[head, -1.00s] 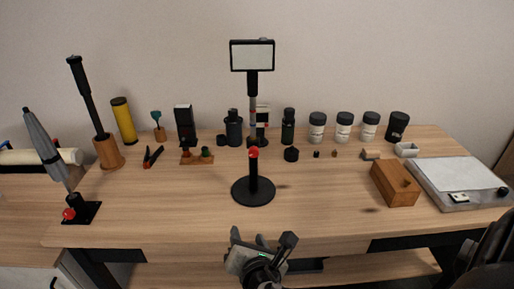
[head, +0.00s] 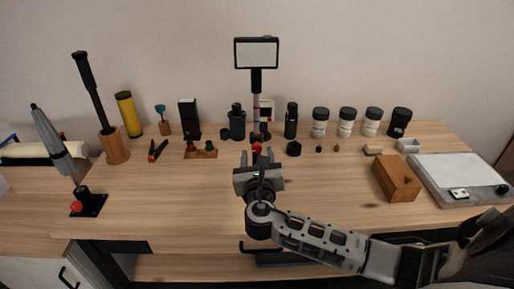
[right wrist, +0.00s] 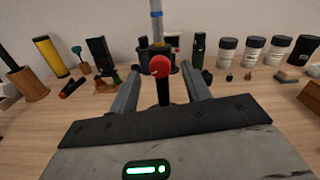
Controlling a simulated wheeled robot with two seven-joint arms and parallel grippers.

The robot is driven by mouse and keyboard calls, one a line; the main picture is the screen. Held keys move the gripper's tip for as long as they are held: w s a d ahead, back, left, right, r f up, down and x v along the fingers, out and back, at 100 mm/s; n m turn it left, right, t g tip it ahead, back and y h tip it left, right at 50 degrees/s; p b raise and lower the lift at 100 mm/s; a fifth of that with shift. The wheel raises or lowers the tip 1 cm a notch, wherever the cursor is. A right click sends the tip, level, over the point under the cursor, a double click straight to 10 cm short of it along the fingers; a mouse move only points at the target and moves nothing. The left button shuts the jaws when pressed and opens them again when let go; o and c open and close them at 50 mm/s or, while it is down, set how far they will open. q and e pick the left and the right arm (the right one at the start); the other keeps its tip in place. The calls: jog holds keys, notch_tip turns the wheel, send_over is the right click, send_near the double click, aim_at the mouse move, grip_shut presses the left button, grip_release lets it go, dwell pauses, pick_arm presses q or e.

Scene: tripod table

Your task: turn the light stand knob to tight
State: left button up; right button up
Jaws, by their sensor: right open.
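The light stand has a white rectangular panel (head: 256,53) on top and a thin pole below it. Its red knob (head: 256,147) sits low on the pole. The stand's round base is hidden by my gripper. My left gripper is not in view.
A folded umbrella (head: 55,145) stands at the left in a black holder with another red knob (head: 75,206). Bottles and jars (head: 345,122) line the back. A wooden block (head: 397,180) and a pale tray (head: 455,172) are at the right. The left front tabletop is clear.

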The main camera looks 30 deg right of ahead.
aim_at(257, 150)
jog(key=shift+x, duration=1.65)
jog(key=c, duration=1)
